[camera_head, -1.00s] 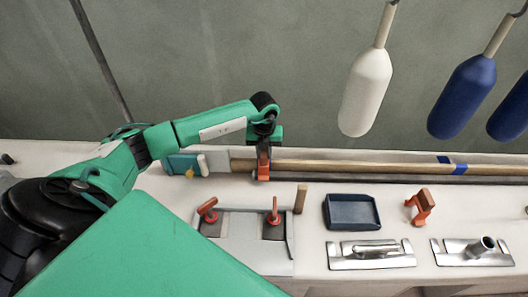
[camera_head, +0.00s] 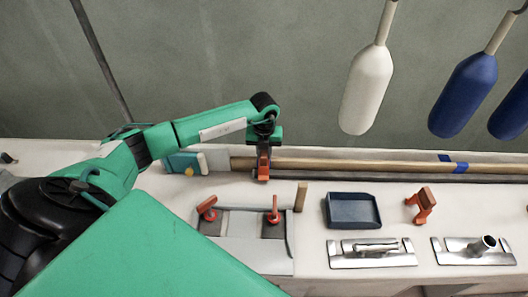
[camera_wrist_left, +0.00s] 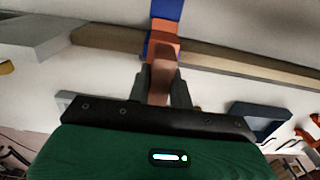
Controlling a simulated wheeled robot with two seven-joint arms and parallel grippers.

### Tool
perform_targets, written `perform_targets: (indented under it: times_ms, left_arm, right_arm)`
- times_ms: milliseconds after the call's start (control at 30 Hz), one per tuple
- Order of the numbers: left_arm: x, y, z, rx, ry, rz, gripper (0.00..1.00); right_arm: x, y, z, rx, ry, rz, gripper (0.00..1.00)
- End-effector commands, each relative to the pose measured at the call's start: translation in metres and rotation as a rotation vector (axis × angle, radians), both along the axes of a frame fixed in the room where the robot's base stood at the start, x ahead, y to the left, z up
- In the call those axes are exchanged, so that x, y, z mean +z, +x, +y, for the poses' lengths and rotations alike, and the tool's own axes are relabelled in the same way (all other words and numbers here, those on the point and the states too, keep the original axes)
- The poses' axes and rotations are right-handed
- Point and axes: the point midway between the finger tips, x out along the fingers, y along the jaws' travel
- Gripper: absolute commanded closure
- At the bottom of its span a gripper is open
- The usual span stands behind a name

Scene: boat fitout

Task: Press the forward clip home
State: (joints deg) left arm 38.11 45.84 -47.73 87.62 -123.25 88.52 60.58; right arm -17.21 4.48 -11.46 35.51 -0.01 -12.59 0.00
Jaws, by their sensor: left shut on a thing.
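My left gripper (camera_head: 263,148) is over the rail at the back of the bench, pointing down. It is shut on an orange clip (camera_head: 263,171), which is at the wooden pole (camera_head: 340,165). In the left wrist view the clip (camera_wrist_left: 163,72) stands between my two grey fingers, with the pole (camera_wrist_left: 225,60) running behind it. Blue shows just beyond the clip there. Whether the clip is fully seated is hidden by the gripper. A second orange clip (camera_head: 422,204) lies on the bench to the right. My right gripper is not in view.
A blue tray (camera_head: 352,211) and two metal plates with fittings (camera_head: 371,255) (camera_head: 474,252) lie on the bench. Red latches (camera_head: 207,208) (camera_head: 273,210) and a small wooden block (camera_head: 300,198) are nearer. White and blue fenders (camera_head: 366,90) (camera_head: 463,95) hang above at right.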

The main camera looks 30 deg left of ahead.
Motion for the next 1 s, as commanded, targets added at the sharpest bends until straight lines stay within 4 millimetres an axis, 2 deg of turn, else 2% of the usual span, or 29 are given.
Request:
perform_targets:
  times_ms: [300,333,433,467,767,867,1000]
  left_arm:
    - [-0.008,-0.002,0.0,-0.001,0.0,0.005,1.0]
    - [-0.007,-0.002,0.0,-0.001,0.0,0.005,0.75]
    - [-0.007,-0.002,0.0,-0.001,0.0,0.005,0.55]
    - [-0.006,-0.001,0.0,0.0,0.0,0.005,0.53]
    - [-0.003,0.0,0.0,0.0,0.0,0.001,0.53]
    - [0.005,0.0,0.0,0.0,0.0,0.0,0.53]
    - [0.03,0.001,0.001,0.0,0.0,-0.004,0.53]
  right_arm:
    - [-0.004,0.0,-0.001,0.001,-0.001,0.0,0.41]
    - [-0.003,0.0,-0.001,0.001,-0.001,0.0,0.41]
    - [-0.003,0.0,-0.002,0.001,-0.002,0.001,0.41]
    - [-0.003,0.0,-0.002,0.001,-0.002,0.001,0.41]
    - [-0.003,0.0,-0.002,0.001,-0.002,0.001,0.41]
    - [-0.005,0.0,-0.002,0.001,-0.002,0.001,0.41]
    - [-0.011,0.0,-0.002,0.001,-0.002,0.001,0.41]
